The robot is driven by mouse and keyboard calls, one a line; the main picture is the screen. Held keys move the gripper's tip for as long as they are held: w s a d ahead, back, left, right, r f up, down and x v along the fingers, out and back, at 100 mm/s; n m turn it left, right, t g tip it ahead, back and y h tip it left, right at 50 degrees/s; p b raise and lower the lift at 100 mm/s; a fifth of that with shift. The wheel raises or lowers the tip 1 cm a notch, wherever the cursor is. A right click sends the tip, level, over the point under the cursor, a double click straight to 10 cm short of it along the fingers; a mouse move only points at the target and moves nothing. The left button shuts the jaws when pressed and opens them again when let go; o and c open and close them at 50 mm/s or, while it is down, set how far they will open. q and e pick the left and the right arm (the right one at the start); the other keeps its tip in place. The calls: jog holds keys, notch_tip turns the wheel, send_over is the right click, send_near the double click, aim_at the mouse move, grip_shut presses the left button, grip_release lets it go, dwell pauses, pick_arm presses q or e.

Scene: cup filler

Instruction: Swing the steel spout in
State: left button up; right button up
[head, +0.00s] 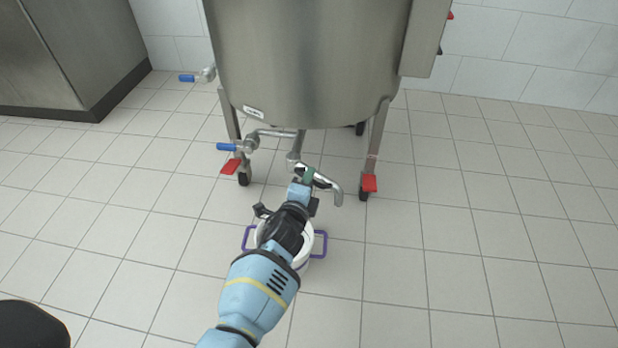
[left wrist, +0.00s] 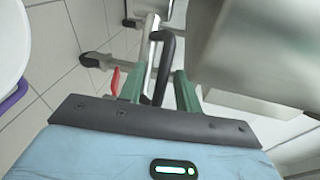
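The steel spout (head: 326,182) hangs under the tank's outlet pipe (head: 295,150) in the head view; its bent end points right and down. My left gripper (head: 307,175) reaches up to the spout's left part. In the left wrist view the two green fingers stand apart, and a dark curved bar (left wrist: 165,65), seemingly the spout, shows between them. My right gripper is not in view.
A steel tank (head: 305,60) on wheeled legs stands behind. A blue-handled valve (head: 228,147) is left of the spout. A white bucket (head: 319,248) with purple handles stands on the floor, partly hidden by my left arm. The tiled floor at right is clear.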

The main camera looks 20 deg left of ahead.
pick_arm(q)
jog(key=s+r+p, duration=0.1)
jog(key=s+p, duration=0.3)
jog(key=s, duration=0.2)
jog(key=shift+s+d+r, duration=0.2)
jog(key=shift+s+r, duration=0.05)
jog(key=shift+s, duration=0.05)
